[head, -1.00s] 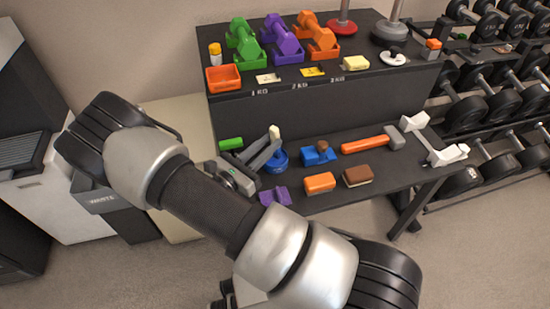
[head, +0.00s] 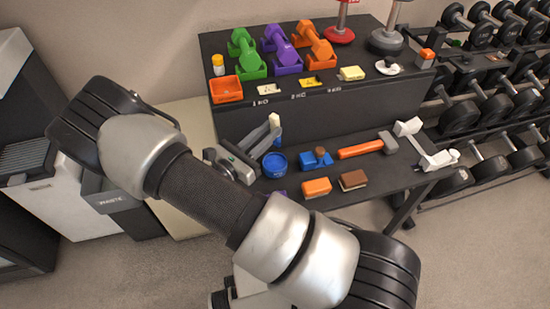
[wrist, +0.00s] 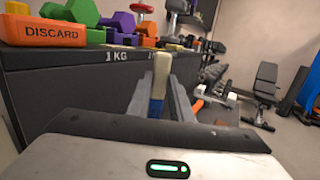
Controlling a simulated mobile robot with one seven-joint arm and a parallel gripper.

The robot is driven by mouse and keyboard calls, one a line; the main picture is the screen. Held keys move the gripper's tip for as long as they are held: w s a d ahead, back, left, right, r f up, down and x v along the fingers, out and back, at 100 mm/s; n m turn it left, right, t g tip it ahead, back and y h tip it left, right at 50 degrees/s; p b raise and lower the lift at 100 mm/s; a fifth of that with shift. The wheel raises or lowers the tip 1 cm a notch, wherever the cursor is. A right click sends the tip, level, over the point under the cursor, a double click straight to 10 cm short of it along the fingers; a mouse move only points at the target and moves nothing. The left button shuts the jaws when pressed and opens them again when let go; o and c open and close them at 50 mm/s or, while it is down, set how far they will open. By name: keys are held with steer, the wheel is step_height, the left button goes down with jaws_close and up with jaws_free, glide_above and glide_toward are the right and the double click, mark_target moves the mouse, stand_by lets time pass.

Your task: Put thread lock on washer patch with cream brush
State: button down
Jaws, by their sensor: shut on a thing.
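My gripper (head: 264,139) is shut on the cream brush (head: 274,120), whose pale end sticks up past the fingertips. In the wrist view the brush (wrist: 160,75) stands upright between the fingers. The gripper is above the lower shelf, in front of the upper tier's dark face. A round blue pot (head: 275,165), possibly the thread lock, stands on the shelf just below and right of the fingers. A small white piece with a dark centre (head: 389,67) lies on the upper tier at right; I cannot tell whether it is the washer patch.
The lower shelf holds a blue block with a brown knob (head: 317,158), an orange block (head: 316,187), a brown block (head: 353,180) and a hammer (head: 367,146). The upper tier holds an orange discard tray (head: 226,90) and coloured dumbbells.

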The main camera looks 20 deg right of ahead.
stand_by(0.8)
step_height(320, 180, up, 25)
steer(key=n+t+y+p, duration=0.5)
steer(key=t+y+p, duration=0.1)
steer(key=p, duration=1.5)
steer(key=shift+w+f+n+y, duration=0.15)
steer(key=shift+w+n+y, duration=0.15)
steer(key=shift+y, duration=0.1)
